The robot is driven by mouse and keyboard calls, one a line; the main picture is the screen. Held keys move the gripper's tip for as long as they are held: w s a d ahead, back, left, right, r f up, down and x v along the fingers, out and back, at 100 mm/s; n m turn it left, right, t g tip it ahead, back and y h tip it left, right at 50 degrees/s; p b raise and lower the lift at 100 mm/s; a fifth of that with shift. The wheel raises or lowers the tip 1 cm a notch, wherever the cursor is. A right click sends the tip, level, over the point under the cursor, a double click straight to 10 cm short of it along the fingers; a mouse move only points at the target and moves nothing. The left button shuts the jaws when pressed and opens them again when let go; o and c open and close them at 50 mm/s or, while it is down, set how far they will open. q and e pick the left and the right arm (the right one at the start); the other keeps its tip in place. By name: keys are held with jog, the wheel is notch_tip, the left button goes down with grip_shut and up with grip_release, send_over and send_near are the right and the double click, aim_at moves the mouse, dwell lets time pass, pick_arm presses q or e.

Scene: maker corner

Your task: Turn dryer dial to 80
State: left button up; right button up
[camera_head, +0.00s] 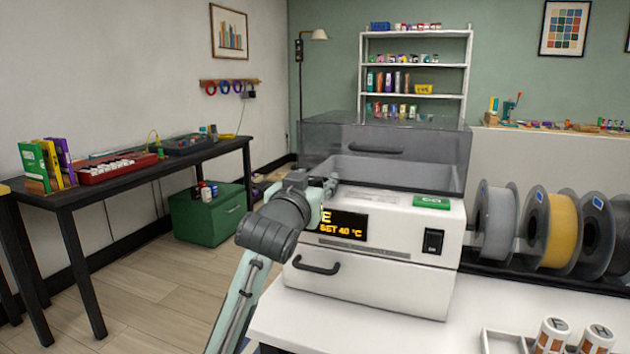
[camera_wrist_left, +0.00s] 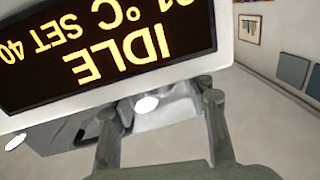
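In the left wrist view the display (camera_wrist_left: 105,50) appears upside down, with "IDLE" and "SET 40". My left gripper (camera_wrist_left: 165,108) has its two fingers apart, close to the dryer's front by the display. I cannot clearly make out the dial; a small pale oval shows between the fingers, but I cannot tell what it is. My right gripper is not in view.
A black rocker switch (camera_head: 433,241) and a dark handle (camera_head: 316,266) are on the dryer's front. A green box (camera_head: 431,202) lies on its top right. Filament spools (camera_head: 550,228) stand to the right. The table before the dryer is clear.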

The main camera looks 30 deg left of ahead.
pick_arm(q)
grip_shut()
